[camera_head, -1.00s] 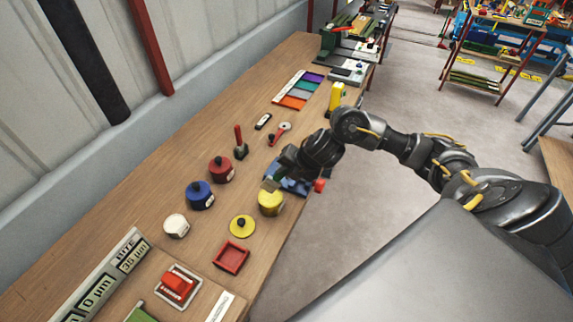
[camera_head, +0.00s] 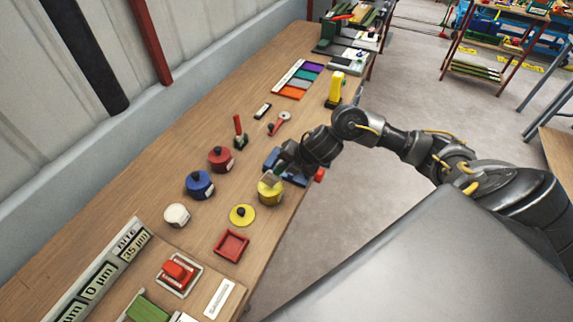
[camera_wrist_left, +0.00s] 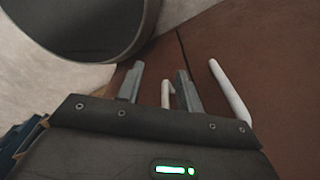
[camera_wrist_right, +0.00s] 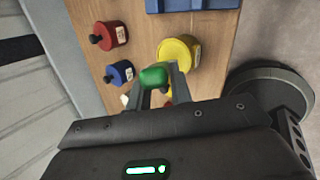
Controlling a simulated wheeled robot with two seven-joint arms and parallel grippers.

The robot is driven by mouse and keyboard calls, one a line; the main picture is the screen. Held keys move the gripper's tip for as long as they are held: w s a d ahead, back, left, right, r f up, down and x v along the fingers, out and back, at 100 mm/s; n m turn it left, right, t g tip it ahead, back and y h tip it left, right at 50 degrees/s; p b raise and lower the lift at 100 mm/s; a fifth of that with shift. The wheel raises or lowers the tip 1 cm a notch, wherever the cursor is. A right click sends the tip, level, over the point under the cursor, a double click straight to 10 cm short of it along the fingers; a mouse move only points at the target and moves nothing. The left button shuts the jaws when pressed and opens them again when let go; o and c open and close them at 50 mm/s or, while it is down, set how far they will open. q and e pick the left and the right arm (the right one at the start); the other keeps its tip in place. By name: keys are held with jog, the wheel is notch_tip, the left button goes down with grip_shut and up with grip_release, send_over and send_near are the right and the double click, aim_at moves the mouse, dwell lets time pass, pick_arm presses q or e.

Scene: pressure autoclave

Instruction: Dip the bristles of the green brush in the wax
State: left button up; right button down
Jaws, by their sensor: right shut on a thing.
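My right gripper (camera_wrist_right: 158,88) is shut on the green brush (camera_wrist_right: 153,76), whose rounded green end shows between the fingers in the right wrist view. In the head view, the right gripper (camera_head: 275,173) is just over the yellow pot (camera_head: 270,194). The yellow pot also shows in the right wrist view (camera_wrist_right: 181,51), with its lid off. The bristles are hidden, so I cannot tell whether they touch the wax. The yellow lid (camera_head: 242,217) with a black knob lies beside the pot. My left gripper (camera_wrist_left: 158,88) shows only in its wrist view, fingers apart and empty.
Red (camera_head: 221,160), blue (camera_head: 200,186) and white (camera_head: 176,216) pots stand left of the yellow pot. A blue holder (camera_head: 292,177) is close behind the gripper. A red tray (camera_head: 231,246) lies nearer. The bench's right edge is close by.

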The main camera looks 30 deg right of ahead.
jog(key=shift+f, duration=0.4)
dwell(1.3)
jog(key=shift+r, duration=3.55)
